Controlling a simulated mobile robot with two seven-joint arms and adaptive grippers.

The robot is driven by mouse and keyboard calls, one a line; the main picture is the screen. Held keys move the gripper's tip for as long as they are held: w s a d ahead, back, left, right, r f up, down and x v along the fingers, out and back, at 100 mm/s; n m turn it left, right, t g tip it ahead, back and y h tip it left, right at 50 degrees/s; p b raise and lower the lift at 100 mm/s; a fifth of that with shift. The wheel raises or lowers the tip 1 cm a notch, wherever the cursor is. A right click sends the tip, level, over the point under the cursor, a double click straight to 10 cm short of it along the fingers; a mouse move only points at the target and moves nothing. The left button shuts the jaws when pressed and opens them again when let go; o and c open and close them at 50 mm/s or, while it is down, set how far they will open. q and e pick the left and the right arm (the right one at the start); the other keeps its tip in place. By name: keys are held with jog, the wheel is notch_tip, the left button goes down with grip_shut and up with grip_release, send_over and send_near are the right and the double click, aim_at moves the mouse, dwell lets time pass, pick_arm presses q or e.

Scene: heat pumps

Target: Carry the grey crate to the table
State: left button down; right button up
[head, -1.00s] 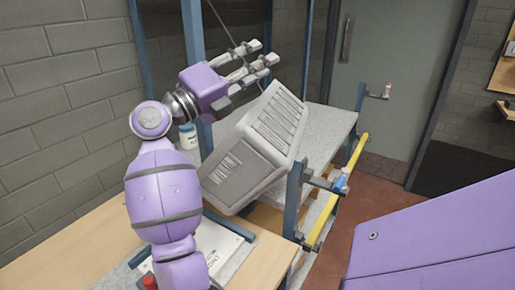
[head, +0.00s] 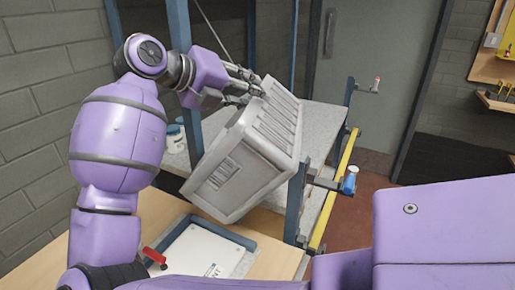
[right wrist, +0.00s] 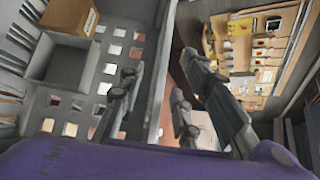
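The grey crate (head: 238,180) stands in the middle of the head view, angled, with slotted walls; I cannot tell what bears it. My right gripper (head: 258,85) is at its upper far rim. In the right wrist view the gripper (right wrist: 157,76) straddles a wall of the crate (right wrist: 72,102), one finger on the inner side and two on the outer. The fingers are apart, with gaps beside the rim. A light wooden table (head: 275,258) lies below and in front of the crate. My left gripper is not in view.
A grey-topped bench (head: 325,122) stands behind the crate. Blue posts and a yellow bar (head: 335,190) edge it on the right. A white panel (head: 205,252) and a red-handled clamp (head: 154,256) are on the table. Red floor lies open at the right.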

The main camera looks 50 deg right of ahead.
jog(key=shift+x, duration=1.6)
jog(key=shift+a, duration=0.1)
grip_shut()
